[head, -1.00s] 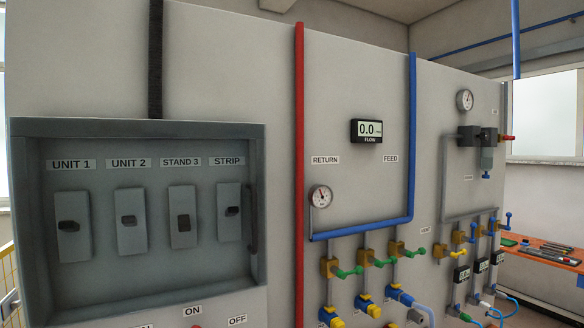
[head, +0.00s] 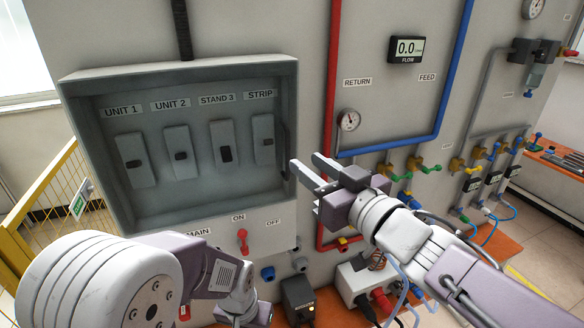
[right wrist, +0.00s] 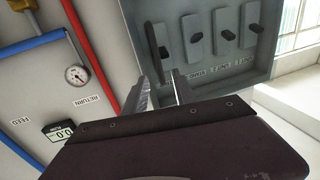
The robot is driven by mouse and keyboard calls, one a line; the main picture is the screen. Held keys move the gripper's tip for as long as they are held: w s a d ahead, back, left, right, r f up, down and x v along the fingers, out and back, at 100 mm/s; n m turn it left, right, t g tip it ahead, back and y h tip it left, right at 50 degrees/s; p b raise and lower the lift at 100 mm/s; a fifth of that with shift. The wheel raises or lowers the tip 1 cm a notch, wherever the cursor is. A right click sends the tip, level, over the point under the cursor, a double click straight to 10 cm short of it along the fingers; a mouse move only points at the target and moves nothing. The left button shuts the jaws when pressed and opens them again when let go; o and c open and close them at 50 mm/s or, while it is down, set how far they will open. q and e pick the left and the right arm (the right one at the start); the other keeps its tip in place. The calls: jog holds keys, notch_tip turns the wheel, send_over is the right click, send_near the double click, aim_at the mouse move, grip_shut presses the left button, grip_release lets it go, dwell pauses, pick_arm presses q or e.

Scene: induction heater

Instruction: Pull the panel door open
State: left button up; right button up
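The panel door (head: 210,205) covers a grey wall box with several switches showing behind it, and it looks shut. Its dark upright handle (head: 286,150) is at the right side of the box; it also shows in the right wrist view (right wrist: 153,40). My right gripper (head: 304,160) is open and empty, its fingertips just right of the handle in the head view. In the right wrist view the handle lies beyond the two fingertips (right wrist: 158,78), roughly in line with the gap. My left arm is at the lower left; its gripper does not show.
A red pipe (head: 332,80) and a round gauge (head: 348,120) are right of the box. A red main switch (head: 242,238) sits below it. A yellow railing (head: 60,200) stands at the left. Valves and hoses fill the lower right.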

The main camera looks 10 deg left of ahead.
aim_at(289, 150)
jog(key=shift+p+x, duration=0.95)
jog(key=shift+x, duration=0.2)
jog(key=x, duration=0.4)
jog(key=shift+w+p, duration=0.1)
jog(key=shift+p, duration=0.3)
jog(key=shift+w+a, duration=0.2)
jog(key=shift+a, duration=0.05)
pick_arm(q)
jog(key=shift+r, duration=0.4)
pick_arm(e)
jog(key=shift+s+d, duration=0.1)
jog(key=shift+s, duration=0.05)
grip_shut()
